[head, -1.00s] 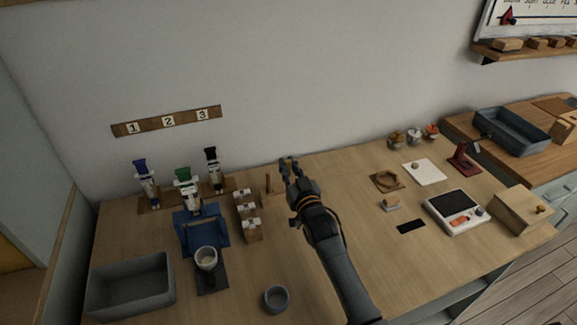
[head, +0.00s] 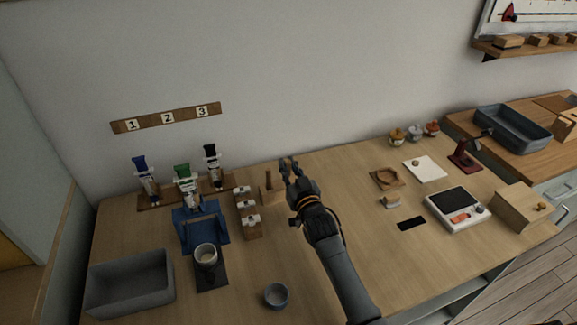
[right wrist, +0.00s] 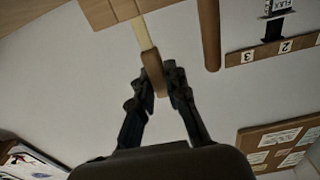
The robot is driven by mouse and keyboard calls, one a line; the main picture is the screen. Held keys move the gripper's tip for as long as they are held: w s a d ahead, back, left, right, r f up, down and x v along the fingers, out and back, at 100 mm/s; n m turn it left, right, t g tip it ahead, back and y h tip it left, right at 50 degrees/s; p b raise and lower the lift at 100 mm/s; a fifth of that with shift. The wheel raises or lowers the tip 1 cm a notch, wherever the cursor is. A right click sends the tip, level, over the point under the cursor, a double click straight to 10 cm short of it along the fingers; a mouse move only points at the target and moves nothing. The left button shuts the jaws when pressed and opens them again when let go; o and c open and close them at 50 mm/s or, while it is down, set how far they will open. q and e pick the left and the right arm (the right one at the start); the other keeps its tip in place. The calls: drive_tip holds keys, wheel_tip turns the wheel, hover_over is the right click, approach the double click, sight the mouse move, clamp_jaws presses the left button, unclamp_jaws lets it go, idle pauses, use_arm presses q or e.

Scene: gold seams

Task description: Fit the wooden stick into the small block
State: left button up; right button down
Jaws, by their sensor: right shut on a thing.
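My right gripper (head: 289,166) is above the back part of the table, just right of the small block (head: 276,193). It is shut on a wooden stick, whose brown end (right wrist: 153,68) and paler shaft (right wrist: 141,34) show in the right wrist view. The shaft runs up to the small block (right wrist: 98,12) at the top edge of that view. I cannot tell whether its far end is in the block or only in front of it. A second, brown upright stick (head: 268,178) stands at the block's left side and also shows in the wrist view (right wrist: 209,32). My left gripper is not in view.
A rack of small wooden blocks with white tops (head: 247,216) stands left of the small block. Further left are a blue stand (head: 207,232), a cup (head: 206,256) and a grey bin (head: 130,284). A small bowl (head: 276,295) is in front. A scale (head: 458,209) stands right.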

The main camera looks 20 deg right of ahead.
idle(0.4)
drive_tip(key=c, duration=1.3)
unclamp_jaws()
drive_tip(key=shift+o, duration=0.2)
drive_tip(key=shift+f, duration=0.1)
drive_tip(key=shift+s, duration=0.1)
drive_tip(key=shift+s+p, duration=0.45)
drive_tip(key=shift+s+d+p, duration=0.1)
drive_tip(key=shift+s+p, duration=1)
drive_tip(key=shift+s, duration=0.9)
